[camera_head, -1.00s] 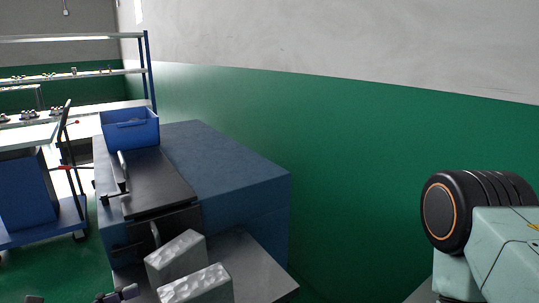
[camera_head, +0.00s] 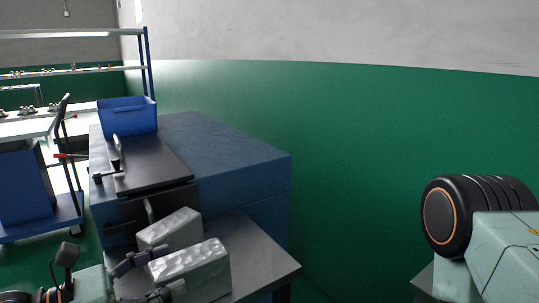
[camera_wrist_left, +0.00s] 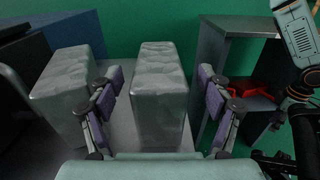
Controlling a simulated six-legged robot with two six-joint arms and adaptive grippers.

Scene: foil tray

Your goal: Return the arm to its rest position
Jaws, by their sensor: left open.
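Two silvery foil trays with crinkled tops stand upright side by side on a grey metal stand. In the head view, the far tray (camera_head: 168,230) is behind the near tray (camera_head: 192,266). My left gripper (camera_head: 146,277) is open beside the left end of the near tray. In the left wrist view, my left gripper (camera_wrist_left: 160,96) has its purple-padded fingers apart, one on each side of the near tray (camera_wrist_left: 159,110); I cannot tell whether they touch it. The far tray (camera_wrist_left: 72,80) lies outside the left finger. My right gripper is not in view.
The grey stand (camera_head: 268,263) adjoins a large blue machine (camera_head: 240,150) with a dark lid (camera_head: 150,170). A blue bin (camera_head: 127,117) sits on top. A blue cart (camera_head: 35,200) is on the left. A green and grey wall closes off the right.

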